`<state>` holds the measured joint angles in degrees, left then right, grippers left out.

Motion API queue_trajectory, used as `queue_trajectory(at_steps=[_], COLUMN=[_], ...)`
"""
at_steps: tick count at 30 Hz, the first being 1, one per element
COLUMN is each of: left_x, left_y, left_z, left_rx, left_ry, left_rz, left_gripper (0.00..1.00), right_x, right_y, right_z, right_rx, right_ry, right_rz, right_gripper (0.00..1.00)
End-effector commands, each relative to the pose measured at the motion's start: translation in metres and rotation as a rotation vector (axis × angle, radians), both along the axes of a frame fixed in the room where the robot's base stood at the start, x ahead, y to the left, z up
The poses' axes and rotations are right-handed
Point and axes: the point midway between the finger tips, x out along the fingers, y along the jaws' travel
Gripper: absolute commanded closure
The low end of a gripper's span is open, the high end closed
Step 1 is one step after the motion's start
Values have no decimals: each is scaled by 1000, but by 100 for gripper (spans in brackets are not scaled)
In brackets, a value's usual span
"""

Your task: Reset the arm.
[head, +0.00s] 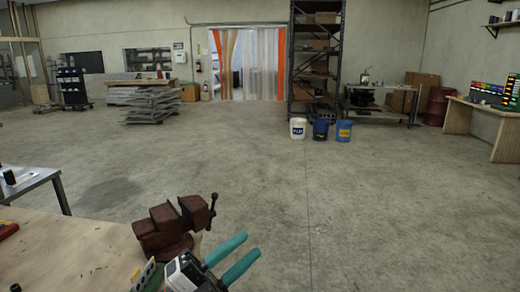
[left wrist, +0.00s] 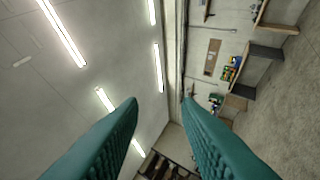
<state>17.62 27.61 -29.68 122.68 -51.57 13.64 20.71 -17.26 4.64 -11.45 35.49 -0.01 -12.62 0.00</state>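My left gripper (head: 232,259) shows at the bottom of the head view, with two teal fingers spread apart and nothing between them. It is just right of a rusty red bench vise (head: 172,228) at the corner of a wooden workbench (head: 70,255). I cannot tell whether it touches the vise. In the left wrist view the two teal fingers (left wrist: 160,100) are apart and empty, with ceiling lights and the far wall behind them. My right gripper is not in view.
Three buckets (head: 320,131) stand before a tall metal shelf (head: 291,60) at the back. A metal table (head: 35,178) is at the left edge. A desk (head: 482,118) is at the right. The concrete floor in the middle is clear.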

Motion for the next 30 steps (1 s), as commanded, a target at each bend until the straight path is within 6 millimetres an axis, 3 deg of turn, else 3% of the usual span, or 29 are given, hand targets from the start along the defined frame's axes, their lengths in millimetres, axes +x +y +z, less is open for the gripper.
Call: queue_trajectory(at_steps=[5,8,11,15,18,24,30], left_x=[32,36,24,-21,-60,-132,-198], left_y=[66,103,135,164,172,175,172], left_z=[-38,-84,-144,-226,-268,-316,-340], left_rx=[-305,-413,-478,-496,-472,-396,-302], left_ry=[380,625,901,1283,1505,1839,2107], left_rz=[324,505,680,881,975,1078,1127], left_gripper=[69,69,69,69,69,69,69], right_x=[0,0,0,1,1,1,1], right_y=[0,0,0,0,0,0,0], right_z=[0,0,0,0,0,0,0], right_rx=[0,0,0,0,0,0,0], right_ry=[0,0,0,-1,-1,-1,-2], right_rz=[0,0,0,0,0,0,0], right_gripper=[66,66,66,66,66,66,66])
